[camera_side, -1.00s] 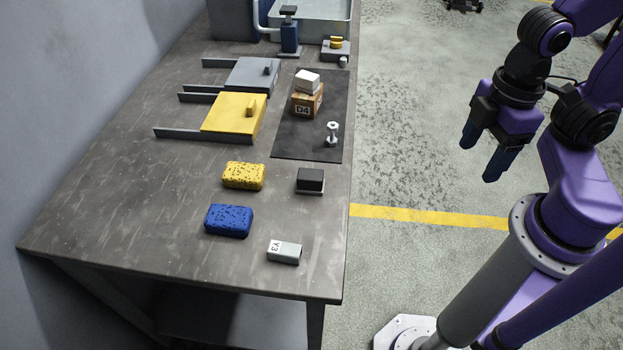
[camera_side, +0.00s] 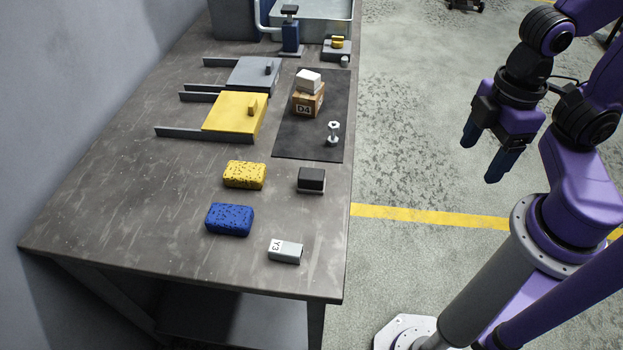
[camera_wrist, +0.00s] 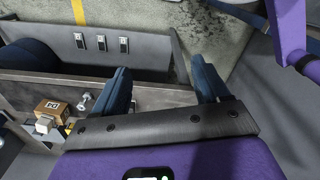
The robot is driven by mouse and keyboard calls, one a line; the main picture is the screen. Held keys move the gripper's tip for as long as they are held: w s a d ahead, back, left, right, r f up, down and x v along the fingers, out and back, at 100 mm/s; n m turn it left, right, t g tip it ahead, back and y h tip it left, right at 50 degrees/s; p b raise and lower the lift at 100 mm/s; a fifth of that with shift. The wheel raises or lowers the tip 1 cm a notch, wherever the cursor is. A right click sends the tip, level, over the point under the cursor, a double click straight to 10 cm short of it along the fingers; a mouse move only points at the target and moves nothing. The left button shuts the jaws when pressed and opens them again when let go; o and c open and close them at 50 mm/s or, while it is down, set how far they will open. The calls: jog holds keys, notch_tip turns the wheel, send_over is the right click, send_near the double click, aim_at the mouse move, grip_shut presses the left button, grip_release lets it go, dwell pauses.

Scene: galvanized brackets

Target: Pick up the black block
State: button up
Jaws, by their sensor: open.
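My gripper (camera_side: 481,155) is open and empty, with two dark blue fingers. It hangs over the floor to the right of the bench, well apart from the block. In the wrist view my gripper (camera_wrist: 160,85) shows its fingers spread with nothing between them. I cannot make out the black block in the wrist view.
A yellow sponge (camera_side: 244,175), a blue sponge (camera_side: 229,219) and a grey block marked Y3 (camera_side: 289,252) lie near the black block. Behind it, a dark mat (camera_side: 296,143) holds a metal bolt (camera_side: 333,132) and a D4 box (camera_side: 308,103) with a white block (camera_side: 308,78) on top.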

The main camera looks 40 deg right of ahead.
aim_at(311, 179)
notch_tip(311, 179, up, 5)
jog(key=w+a+m+t+y, duration=0.2)
jog(key=w+a+t+y, duration=0.3)
jog(key=w, duration=0.5)
jog(key=w+a+m+t+y, duration=0.2)
jog(key=w+a+t+y, duration=0.25)
jog(key=w, duration=0.65)
jog(key=f, duration=2.2)
jog(key=shift+s+a, duration=0.25)
jog(key=shift+a, duration=0.15)
jog(key=shift+x, duration=3.65)
jog(key=c, duration=1.1)
